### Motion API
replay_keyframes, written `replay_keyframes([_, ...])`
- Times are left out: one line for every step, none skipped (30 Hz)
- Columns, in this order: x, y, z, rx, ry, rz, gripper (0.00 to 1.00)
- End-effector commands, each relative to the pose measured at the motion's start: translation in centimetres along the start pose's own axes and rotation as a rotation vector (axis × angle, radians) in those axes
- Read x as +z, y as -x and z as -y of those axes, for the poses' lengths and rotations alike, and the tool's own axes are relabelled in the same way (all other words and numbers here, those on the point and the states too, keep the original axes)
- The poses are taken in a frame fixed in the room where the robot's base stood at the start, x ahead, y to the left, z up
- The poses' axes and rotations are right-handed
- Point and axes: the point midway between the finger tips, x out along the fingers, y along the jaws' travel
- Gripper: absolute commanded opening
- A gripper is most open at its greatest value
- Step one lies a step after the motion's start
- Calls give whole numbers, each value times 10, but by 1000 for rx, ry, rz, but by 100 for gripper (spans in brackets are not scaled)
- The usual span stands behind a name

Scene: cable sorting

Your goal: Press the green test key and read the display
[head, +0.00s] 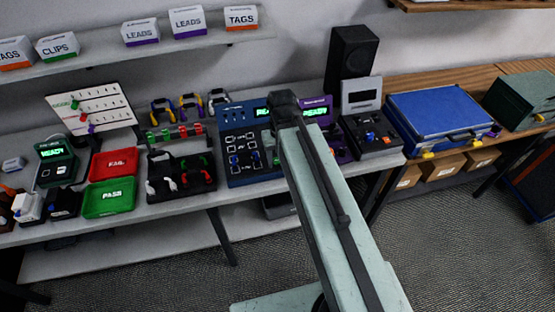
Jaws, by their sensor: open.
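Several testers with lit green displays stand on the grey bench. A blue tester (236,122) is at the middle; its display (262,112) is lit green but partly covered by my arm. A purple tester (318,102) beside it also has a lit display (316,112), and its lower part is mostly behind my arm. A small dark green tester (45,176) at the left has a display (52,151) that seems to read READY. I cannot make out a green test key on any of them. My arm rises in front of the bench; my gripper is not visible.
A red FAIL tray (113,150) and a green PASS tray (110,211) lie left of a dark cable tray (154,190). A grey-black device (374,152) and a blue case (435,108) are at the right. Labelled boxes line the shelf (100,63) above.

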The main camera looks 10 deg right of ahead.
Motion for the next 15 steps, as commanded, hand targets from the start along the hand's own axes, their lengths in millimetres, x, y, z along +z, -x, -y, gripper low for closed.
replay_keyframes([0, 0, 0, 0, 0, 0, 40])
replay_keyframes([0, 0, 0, 0, 0, 0, 32])
replay_keyframes([0, 0, 0, 0, 0, 0, 21])
replay_keyframes([0, 0, 0, 0, 0, 0, 12])
replay_keyframes([0, 0, 0, 0, 0, 0, 4])
replay_keyframes([0, 0, 0, 0, 0, 0, 0])
replay_keyframes([0, 0, 0, 0, 0, 0, 0])
replay_keyframes([0, 0, 0, 0, 0, 0, 0])
replay_keyframes([0, 0, 0, 0, 0, 0, 0])
replay_keyframes([0, 0, 0, 0, 0, 0, 0])
replay_keyframes([0, 0, 0, 0, 0, 0, 0])
replay_keyframes([0, 0, 0, 0, 0, 0, 0])
replay_keyframes([0, 0, 0, 0, 0, 0, 0])
replay_keyframes([0, 0, 0, 0, 0, 0, 0])
replay_keyframes([0, 0, 0, 0, 0, 0, 0])
